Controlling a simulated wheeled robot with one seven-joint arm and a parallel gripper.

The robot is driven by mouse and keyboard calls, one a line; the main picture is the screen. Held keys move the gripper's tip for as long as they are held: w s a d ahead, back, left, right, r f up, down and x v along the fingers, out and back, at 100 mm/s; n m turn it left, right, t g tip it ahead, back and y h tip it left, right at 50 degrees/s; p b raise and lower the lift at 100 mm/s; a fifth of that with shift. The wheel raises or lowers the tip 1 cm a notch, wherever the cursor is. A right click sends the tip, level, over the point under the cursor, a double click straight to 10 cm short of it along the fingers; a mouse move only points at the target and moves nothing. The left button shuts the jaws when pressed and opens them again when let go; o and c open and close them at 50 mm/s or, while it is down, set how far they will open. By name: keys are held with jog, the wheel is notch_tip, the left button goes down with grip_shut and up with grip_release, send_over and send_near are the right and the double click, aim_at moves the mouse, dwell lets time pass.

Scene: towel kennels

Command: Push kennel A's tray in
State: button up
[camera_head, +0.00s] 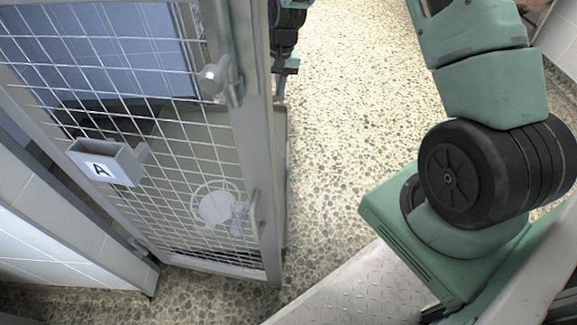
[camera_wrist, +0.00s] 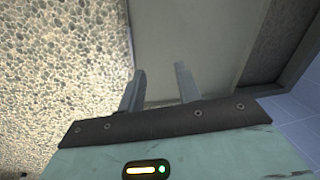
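Kennel A's mesh door (camera_head: 175,150) fills the left of the head view, with a small box marked A (camera_head: 107,162) on it. Behind the mesh lies a flat grey-green surface, which looks like the tray (camera_head: 281,150); its edge shows just right of the door frame. My gripper (camera_head: 281,88) is beyond the door's top right, partly hidden by the frame. In the wrist view my gripper (camera_wrist: 160,68) has two fingers apart with nothing between them. The pale tray surface (camera_wrist: 205,35) lies beyond them; contact cannot be told.
A latch (camera_head: 220,75) and a lower handle (camera_head: 252,212) stick out from the door. A round holder (camera_head: 214,205) shows low on the door. White tiled wall (camera_head: 50,235) is at left. The speckled floor (camera_head: 335,130) right of the door is clear.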

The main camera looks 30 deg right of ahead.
aim_at(287, 153)
jog(key=w+d+f+m+b, duration=0.1)
jog(key=d+f+b, duration=0.35)
jog(key=f, duration=0.45)
jog(key=w+d+f+m+b, duration=0.1)
jog(key=d+f+m+b, duration=0.1)
jog(key=d+f+b, duration=0.5)
jog(key=a+f+b, duration=0.1)
jog(key=f+b, duration=0.1)
jog(key=f, duration=0.4)
jog(key=w+a+f+b, duration=0.1)
jog(key=f+b, duration=0.1)
jog(key=f, duration=0.4)
jog(key=a+f+b, duration=0.1)
jog(key=f+b, duration=0.1)
jog(key=f, duration=0.4)
jog(key=shift+w+a+f, duration=0.3)
jog(key=shift+w+f, duration=0.05)
jog(key=shift+f, duration=0.05)
grip_shut()
